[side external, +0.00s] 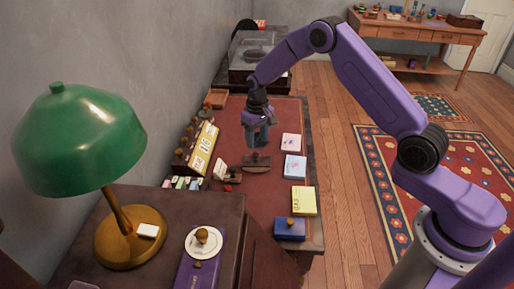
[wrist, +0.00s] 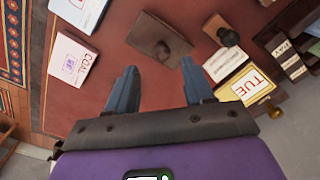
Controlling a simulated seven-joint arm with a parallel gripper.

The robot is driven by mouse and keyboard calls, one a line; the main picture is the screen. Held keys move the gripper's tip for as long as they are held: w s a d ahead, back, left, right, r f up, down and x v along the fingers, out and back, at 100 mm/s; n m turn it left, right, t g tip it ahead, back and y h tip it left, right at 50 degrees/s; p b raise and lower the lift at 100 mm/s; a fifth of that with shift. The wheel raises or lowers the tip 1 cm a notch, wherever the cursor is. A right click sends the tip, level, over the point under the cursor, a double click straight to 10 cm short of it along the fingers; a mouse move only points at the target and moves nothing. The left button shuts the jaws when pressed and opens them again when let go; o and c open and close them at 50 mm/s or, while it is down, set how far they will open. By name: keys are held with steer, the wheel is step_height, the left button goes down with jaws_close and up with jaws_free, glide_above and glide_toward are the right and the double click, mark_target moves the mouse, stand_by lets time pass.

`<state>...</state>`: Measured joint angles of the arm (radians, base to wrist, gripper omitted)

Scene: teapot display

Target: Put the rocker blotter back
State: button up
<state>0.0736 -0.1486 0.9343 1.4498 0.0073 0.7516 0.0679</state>
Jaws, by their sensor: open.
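The rocker blotter (side external: 256,162), a brown block with a round knob, stands on the red desk top. In the wrist view the blotter (wrist: 158,40) lies beyond my fingertips, roughly in line with the gap between them. My gripper (side external: 258,140) points down above the desk, a little behind the blotter in the side view. It is open and empty, with its two blue-grey fingers spread apart in the wrist view (wrist: 158,78). The fingers do not appear to touch anything.
A dark-knobbed stamp (wrist: 221,30) and a white card (wrist: 226,60) lie near the blotter. Cards (side external: 295,167) line the desk's right edge, with a yellow box (side external: 304,201) and blue box (side external: 289,228). A yellow calendar (side external: 204,148) stands left. A green lamp (side external: 80,140) is in front.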

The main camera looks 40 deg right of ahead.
mark_target(257, 153)
step_height(257, 153, up, 6)
steer(key=shift+r, duration=0.2)
steer(key=s+a+r+n, duration=0.3)
steer(key=s+a+r, duration=0.2)
steer(key=s, duration=0.4)
steer(key=s+a+r+n, duration=0.3)
steer(key=s+a+r, duration=0.1)
steer(key=s, duration=0.4)
steer(key=s+d+r+n, duration=0.1)
steer(key=s+d+n, duration=0.2)
steer(key=s, duration=0.9)
steer(key=s+d+r+n, duration=0.1)
steer(key=s+d+n, duration=0.2)
steer(key=s, duration=1)
steer(key=shift+s+n, duration=0.2)
steer(key=shift+n, duration=0.1)
